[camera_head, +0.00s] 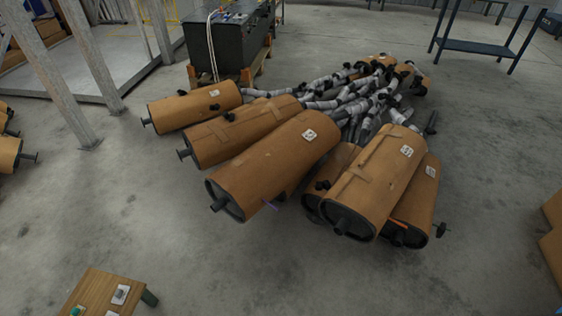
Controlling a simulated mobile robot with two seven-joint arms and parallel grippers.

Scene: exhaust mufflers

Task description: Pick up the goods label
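Several orange-brown cylindrical mufflers lie in a pile on the floor. A white label with dark print (309,134) is on the upper side of the large middle muffler (270,165). A second white label (406,151) is on the right-hand top muffler (375,185). A third (431,171) is on the muffler beside and partly under it (418,205). A small white and grey item (121,294) lies on a wooden surface at the bottom left; I cannot tell whether it is a label. Neither of my grippers shows.
The wooden stand (95,287) at the bottom left also carries a green item (77,311). White-wrapped pipes (345,100) run behind the mufflers. A dark cabinet (228,42) stands on a pallet behind. Metal posts (85,65) stand at left.

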